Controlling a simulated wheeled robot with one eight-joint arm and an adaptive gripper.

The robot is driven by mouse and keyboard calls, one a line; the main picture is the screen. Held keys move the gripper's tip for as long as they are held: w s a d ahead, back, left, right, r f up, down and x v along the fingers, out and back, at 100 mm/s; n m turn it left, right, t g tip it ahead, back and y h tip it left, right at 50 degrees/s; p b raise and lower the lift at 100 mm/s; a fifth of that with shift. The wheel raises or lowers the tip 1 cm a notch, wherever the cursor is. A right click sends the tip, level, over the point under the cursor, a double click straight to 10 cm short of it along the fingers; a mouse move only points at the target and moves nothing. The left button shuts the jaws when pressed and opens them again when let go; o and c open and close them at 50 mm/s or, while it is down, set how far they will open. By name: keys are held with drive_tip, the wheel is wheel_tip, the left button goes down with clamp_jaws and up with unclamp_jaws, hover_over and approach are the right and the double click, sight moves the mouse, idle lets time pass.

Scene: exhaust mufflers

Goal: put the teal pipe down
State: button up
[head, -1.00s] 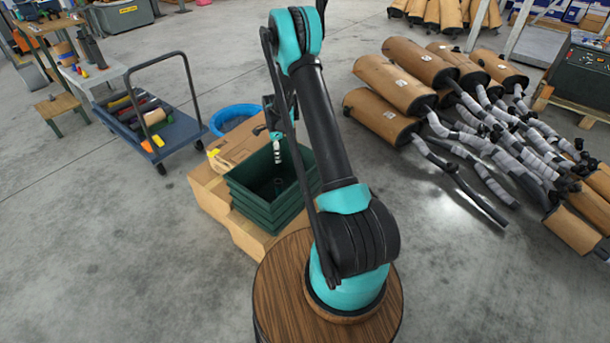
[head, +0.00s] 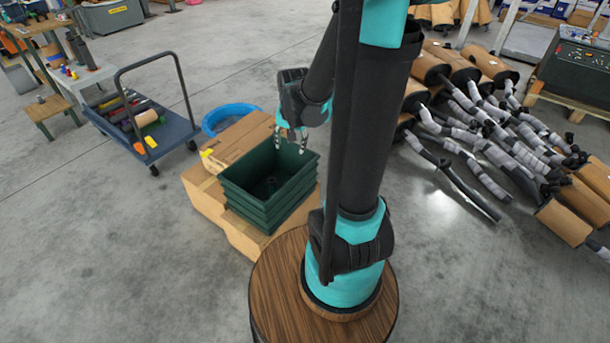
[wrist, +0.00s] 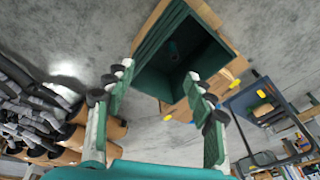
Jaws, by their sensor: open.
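My gripper (head: 291,139) is open above the back edge of a stack of dark green bins (head: 265,222). In the wrist view its two fingers (wrist: 160,82) are spread wide, with nothing between them, and the open top bin (wrist: 200,52) shows beyond them. No other teal pipe can be made out.
The bins stand on cardboard boxes (head: 204,196), with a blue round tub (head: 216,117) behind. A blue cart (head: 172,132) carrying coloured rolls stands to the left. Mufflers with grey pipes (head: 470,130) cover the floor at right. The front left floor is clear.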

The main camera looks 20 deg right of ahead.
drive_tip(key=s+f+n+t, duration=0.1)
drive_tip(key=s+n, duration=0.4)
drive_tip(key=s, duration=0.8)
drive_tip(key=shift+s+d+n, duration=0.35)
drive_tip(key=shift+n, duration=0.05)
drive_tip(key=shift+f, duration=0.15)
